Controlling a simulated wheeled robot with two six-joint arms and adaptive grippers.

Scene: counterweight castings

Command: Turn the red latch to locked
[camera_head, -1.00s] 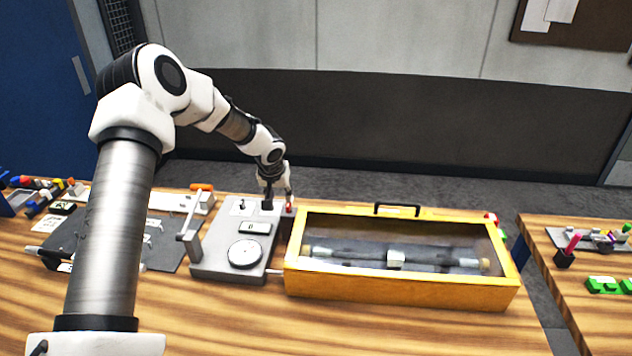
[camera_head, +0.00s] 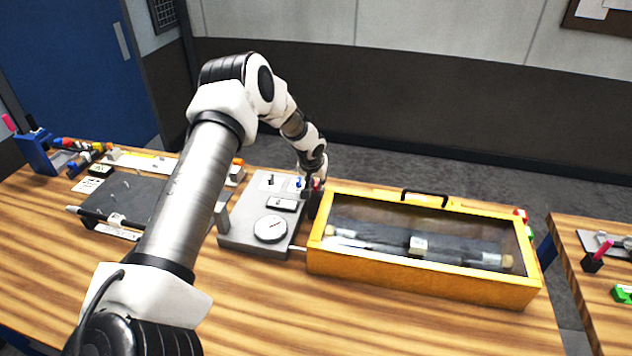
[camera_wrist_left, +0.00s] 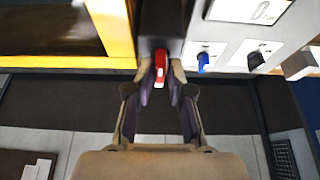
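The red latch (camera_wrist_left: 160,62) stands on a dark block (camera_wrist_left: 162,22) at the panel's edge, between the yellow-framed case and the switches. It also shows as a small red spot in the head view (camera_head: 316,184), partly covered by my gripper. My left gripper (camera_wrist_left: 162,72) is around the latch, one fingertip on each side. The fingers are parted, and a narrow gap seems to show beside the latch; contact is hard to judge. In the head view, the left gripper (camera_head: 312,188) is small and dark at the panel's back right corner. My right gripper is out of view.
The grey panel (camera_head: 238,234) carries a round dial (camera_head: 270,229) and a blue switch (camera_wrist_left: 203,62) close beside the latch. A yellow case (camera_head: 420,279) with a clear lid stands just right. A dark mat (camera_head: 130,190) lies left. Bare wood is free in front.

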